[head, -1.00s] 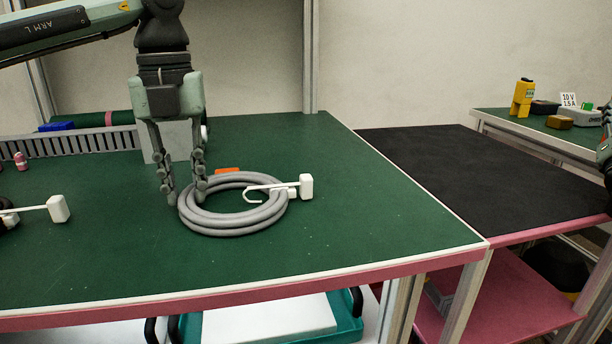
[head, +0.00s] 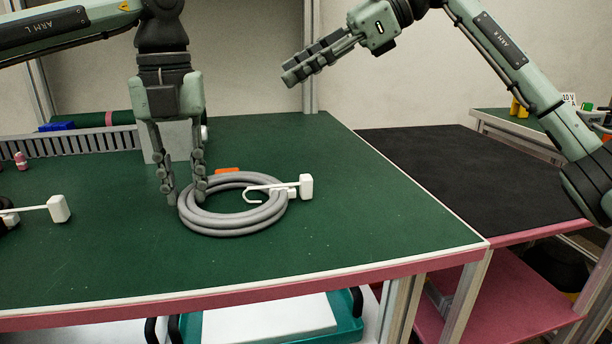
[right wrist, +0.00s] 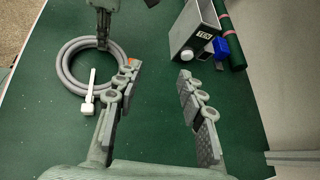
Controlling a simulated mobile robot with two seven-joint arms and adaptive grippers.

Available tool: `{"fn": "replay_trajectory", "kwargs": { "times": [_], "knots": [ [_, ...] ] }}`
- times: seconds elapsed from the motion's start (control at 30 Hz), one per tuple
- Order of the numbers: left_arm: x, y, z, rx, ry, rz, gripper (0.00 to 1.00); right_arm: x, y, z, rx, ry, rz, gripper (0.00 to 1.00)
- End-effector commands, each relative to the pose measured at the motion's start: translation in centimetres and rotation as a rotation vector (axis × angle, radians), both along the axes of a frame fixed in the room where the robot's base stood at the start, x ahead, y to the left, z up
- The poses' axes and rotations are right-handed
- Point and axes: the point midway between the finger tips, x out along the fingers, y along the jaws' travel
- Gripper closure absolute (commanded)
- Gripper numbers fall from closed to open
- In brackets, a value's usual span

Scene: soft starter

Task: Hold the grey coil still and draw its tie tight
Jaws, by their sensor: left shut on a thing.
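The grey coil (head: 232,226) lies flat on the green bench top. Its white tie (head: 306,187) crosses the coil's right side, with a hooked end inside the ring and a block-shaped tab outside it. My left gripper (head: 184,196) points down and is shut on the left part of the coil's ring. My right gripper (head: 300,70) is in the air above and behind the tie, its fingers pointing left. In the right wrist view its fingers (right wrist: 156,78) are spread and empty. That view also shows the coil (right wrist: 64,68) and the tie (right wrist: 89,98) at left.
An orange piece (head: 228,171) lies just behind the coil. A second white tie (head: 58,208) and dark coil stand at the left edge. The bench right of the coil is clear, beside a black-topped surface (head: 470,170).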

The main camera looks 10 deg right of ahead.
Motion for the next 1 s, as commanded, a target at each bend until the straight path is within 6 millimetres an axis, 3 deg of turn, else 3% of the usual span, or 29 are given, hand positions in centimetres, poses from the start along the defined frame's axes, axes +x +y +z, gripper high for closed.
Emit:
{"fn": "replay_trajectory", "kwargs": {
  "times": [0.1,0.3,0.57,1.0],
  "knots": [
    [0.0,0.0,0.0,-0.001,-0.001,0.0,1.0,-3.8,-0.2,-1.9,-0.255,0.092,0.073,0.6],
    [0.0,0.0,0.1,-0.001,-0.001,0.0,1.0,-7.5,-2.7,-3.6,-0.528,0.211,0.113,0.6],
    [0.0,0.0,0.1,-0.001,-0.001,0.0,1.0,-8.4,-3.1,-5.6,-0.603,0.249,0.119,0.6],
    [0.0,0.0,0.1,-0.001,-0.001,0.0,1.0,-8.5,0.1,-13.2,-0.598,0.247,0.118,0.6]
  ]
}}
